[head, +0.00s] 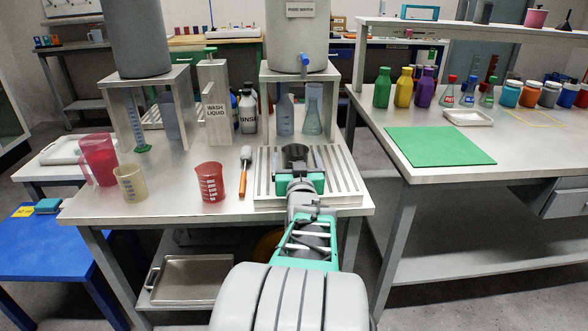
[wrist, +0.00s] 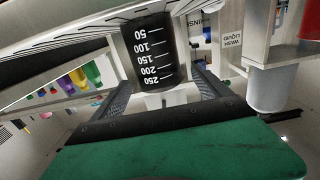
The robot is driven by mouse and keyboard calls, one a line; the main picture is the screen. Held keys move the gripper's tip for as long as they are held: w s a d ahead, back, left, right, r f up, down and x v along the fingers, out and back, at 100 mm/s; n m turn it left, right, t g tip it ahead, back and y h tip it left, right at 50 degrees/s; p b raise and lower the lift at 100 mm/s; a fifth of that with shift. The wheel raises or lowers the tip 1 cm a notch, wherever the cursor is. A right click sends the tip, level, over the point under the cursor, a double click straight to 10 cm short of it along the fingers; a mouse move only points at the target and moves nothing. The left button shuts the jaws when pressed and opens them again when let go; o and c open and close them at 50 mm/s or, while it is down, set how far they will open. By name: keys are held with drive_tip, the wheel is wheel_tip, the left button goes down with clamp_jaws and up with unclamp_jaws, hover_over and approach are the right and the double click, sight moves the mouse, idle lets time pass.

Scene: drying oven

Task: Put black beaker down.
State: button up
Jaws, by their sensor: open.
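The black beaker (head: 295,153) stands upright on the slotted metal drain tray (head: 345,185) at the right of the near table. In the wrist view the black beaker (wrist: 150,45) appears upside down, with white volume marks on its side. My gripper (head: 299,178) is at the near side of the beaker, low over the tray. In the wrist view its two fingers (wrist: 158,85) are apart, one on each side of the beaker, without a visible grip. The beaker's base is partly hidden by my gripper in the head view.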

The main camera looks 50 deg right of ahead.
sight(295, 147)
drive_tip(key=x, duration=0.3)
drive_tip(key=shift+d+f+b, duration=0.1)
drive_tip(key=shift+f+b, duration=0.1)
drive_tip(key=shift+b, duration=0.1)
drive_tip(key=shift+w+d+r, duration=0.15)
drive_tip(key=shift+w+d, duration=0.1)
drive_tip(key=c, duration=1.6)
